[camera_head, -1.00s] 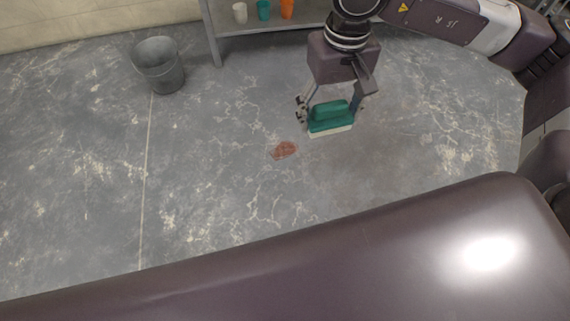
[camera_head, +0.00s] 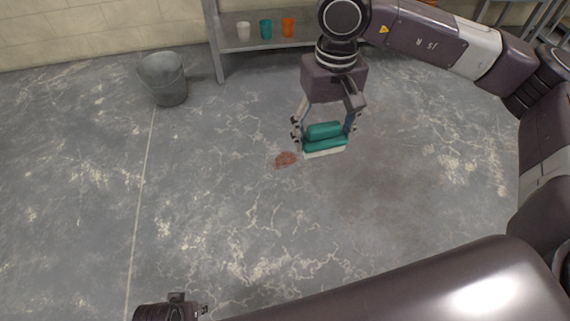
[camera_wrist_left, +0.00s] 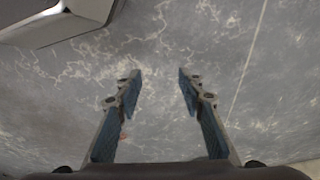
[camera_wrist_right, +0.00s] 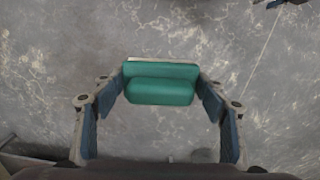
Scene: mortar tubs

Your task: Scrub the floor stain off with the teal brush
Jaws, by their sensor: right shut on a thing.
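The teal brush (camera_head: 324,138) has a pale bristle side facing down. My right gripper (camera_head: 325,134) is shut on the brush, which also shows between its fingers in the right wrist view (camera_wrist_right: 161,84). The reddish-brown floor stain (camera_head: 285,159) lies on the grey floor just left of the brush in the head view. Whether the bristles touch the floor, I cannot tell. My left gripper is open and empty in the left wrist view (camera_wrist_left: 159,78); part of it shows at the bottom edge of the head view.
A grey bucket (camera_head: 163,79) stands on the floor at the upper left. A metal shelf (camera_head: 219,50) at the back holds a white cup (camera_head: 243,30), a teal cup (camera_head: 266,28) and an orange cup (camera_head: 288,27). The floor around the stain is clear.

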